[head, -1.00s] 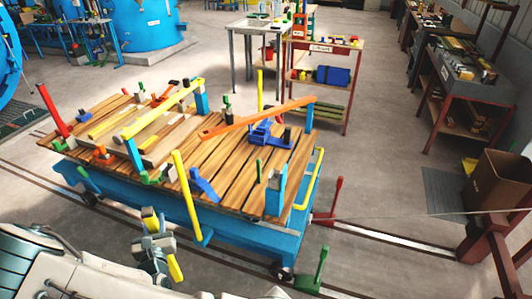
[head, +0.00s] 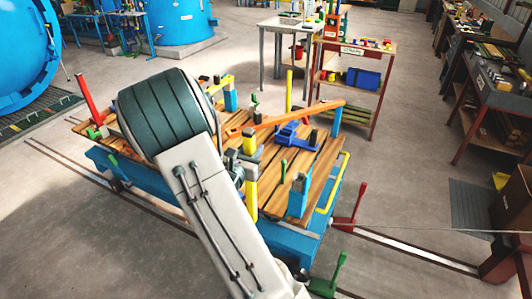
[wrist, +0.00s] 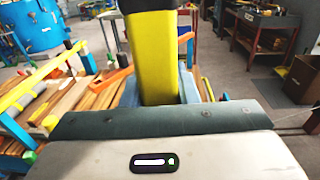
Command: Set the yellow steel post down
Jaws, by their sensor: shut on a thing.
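The yellow steel post (head: 251,198) is in my gripper (head: 246,165), roughly upright over the near side of the wooden-decked blue cart (head: 318,187). My gripper is shut on it near its upper end in the head view. The post's lower end comes near the deck's front edge; I cannot tell whether it touches. In the wrist view the post (wrist: 152,55) fills the middle, and its far end is hidden behind the gripper body.
A blue upright (head: 298,192) with a dark top stands right of the held post. An orange bar (head: 290,118) slants across the deck to a blue post (head: 336,120). A blue clamp (head: 290,133) and a green peg (head: 283,170) are nearby.

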